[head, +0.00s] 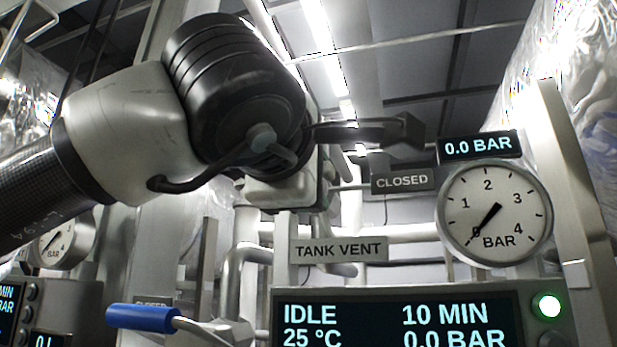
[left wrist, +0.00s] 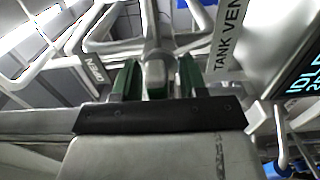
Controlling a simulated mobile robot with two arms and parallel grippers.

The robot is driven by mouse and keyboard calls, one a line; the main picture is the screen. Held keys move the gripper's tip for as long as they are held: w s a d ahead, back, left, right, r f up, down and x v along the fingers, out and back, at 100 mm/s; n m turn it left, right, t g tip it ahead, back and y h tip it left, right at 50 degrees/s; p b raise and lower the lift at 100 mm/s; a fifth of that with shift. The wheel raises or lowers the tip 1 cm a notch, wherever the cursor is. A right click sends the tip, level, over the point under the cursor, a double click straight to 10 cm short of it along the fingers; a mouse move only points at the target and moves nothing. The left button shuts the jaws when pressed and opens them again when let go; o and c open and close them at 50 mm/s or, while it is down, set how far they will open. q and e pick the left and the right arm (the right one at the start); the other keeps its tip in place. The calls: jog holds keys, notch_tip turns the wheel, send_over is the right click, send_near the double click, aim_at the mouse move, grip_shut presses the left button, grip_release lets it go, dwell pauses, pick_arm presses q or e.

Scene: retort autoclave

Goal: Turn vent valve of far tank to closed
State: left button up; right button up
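The grey TANK VENT sign (head: 339,249) is mid-frame in the head view and also shows in the left wrist view (left wrist: 227,42). A CLOSED sign (head: 402,181) hangs above it to the right. An OPEN sign (left wrist: 91,70) shows in the left wrist view. My left gripper (left wrist: 158,76) has its green-padded fingers apart, one on each side of a grey valve part (left wrist: 156,72). A gap shows at the right finger; contact at the left is unclear. In the head view my left arm hides the fingers and the vent handle. My right gripper is not in view.
A blue-handled lever (head: 142,318) sticks out at lower left. A control panel (head: 400,320) reads IDLE, with a pressure gauge (head: 494,213) and a 0.0 BAR display (head: 481,146) above. Pipes (head: 240,262) run behind the sign.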

pick_arm(q)
jog(key=b+v, duration=0.4)
jog(key=v, duration=0.6)
jog(key=shift+s, duration=0.4)
jog(key=shift+a, duration=0.1)
